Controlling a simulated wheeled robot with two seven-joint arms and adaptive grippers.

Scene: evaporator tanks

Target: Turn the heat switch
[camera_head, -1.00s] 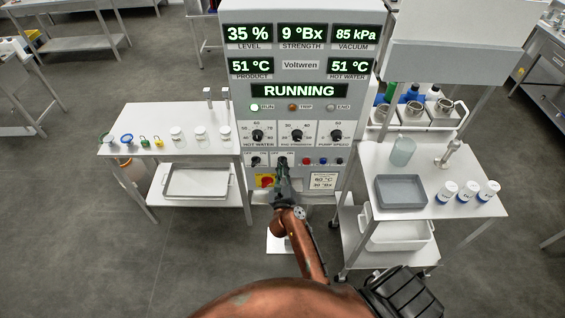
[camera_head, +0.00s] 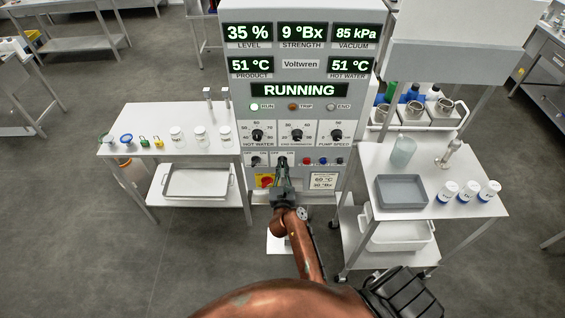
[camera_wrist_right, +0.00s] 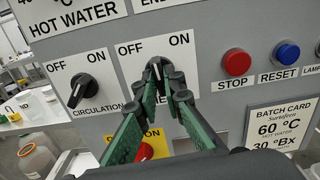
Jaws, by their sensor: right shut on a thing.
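The heat switch (camera_wrist_right: 156,66) is a small black knob on a white plate marked OFF at left and ON at right. It also shows small in the head view (camera_head: 281,160). Its name label is mostly covered by my fingers. My right gripper (camera_wrist_right: 159,82) has its green fingers shut on the knob, one on each side. In the head view my right gripper (camera_head: 281,173) reaches the lower part of the grey panel. The knob's exact pointing direction is hard to tell behind the fingertips. My left gripper is not in view.
The circulation switch (camera_wrist_right: 86,91) sits just left. A red STOP button (camera_wrist_right: 237,64) and blue RESET button (camera_wrist_right: 287,53) are at right. A red and yellow switch (camera_head: 266,181) is below, close to my fingers. The display (camera_head: 299,91) reads RUNNING.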

